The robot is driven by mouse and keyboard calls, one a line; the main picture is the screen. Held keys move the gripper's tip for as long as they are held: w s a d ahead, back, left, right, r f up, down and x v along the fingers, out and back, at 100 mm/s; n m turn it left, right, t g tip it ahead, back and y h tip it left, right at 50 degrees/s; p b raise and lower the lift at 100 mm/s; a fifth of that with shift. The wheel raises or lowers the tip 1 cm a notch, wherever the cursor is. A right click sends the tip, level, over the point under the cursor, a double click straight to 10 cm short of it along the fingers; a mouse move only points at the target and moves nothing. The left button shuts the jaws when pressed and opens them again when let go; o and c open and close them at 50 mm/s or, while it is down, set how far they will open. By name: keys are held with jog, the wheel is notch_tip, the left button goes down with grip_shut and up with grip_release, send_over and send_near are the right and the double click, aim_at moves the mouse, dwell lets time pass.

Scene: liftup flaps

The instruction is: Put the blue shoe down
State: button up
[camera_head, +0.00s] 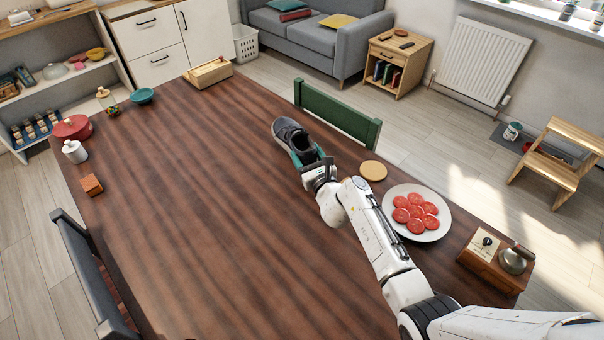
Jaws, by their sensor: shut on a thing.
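A dark blue-grey shoe (289,133) is at the far right part of the brown wooden table (190,200), in front of the green chair. Its toe points away to the upper left and its heel is toward my gripper. My gripper (308,161) is shut on the heel end of the shoe, where a teal patch shows. The gripper hides part of the heel. I cannot tell whether the sole touches the table or is just above it.
A round cork coaster (373,170) and a white plate (437,222) of red slices lie right of my arm. A wooden box (208,73) stands at the far end. A green chair (338,112) stands at the right edge. The table's middle is clear.

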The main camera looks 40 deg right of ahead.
jog(key=shift+w+a+f+b, duration=0.15)
jog(key=shift+w+f+b, duration=0.05)
jog(key=shift+f+b, duration=0.15)
jog(key=shift+w+a+f+b, duration=0.15)
jog(key=shift+f+b, duration=0.05)
jog(key=shift+f, duration=0.1)
jog(key=f+b, duration=0.3)
jog(key=shift+w+a+f, duration=0.1)
jog(key=shift+a, duration=0.1)
jog(key=o, duration=1.3)
jog(key=p+v, duration=0.3)
jog(key=v, duration=0.8)
jog(key=shift+a, duration=0.1)
jog(key=shift+o, duration=0.5)
jog(key=shift+s+a, duration=0.15)
jog(key=shift+s, duration=0.25)
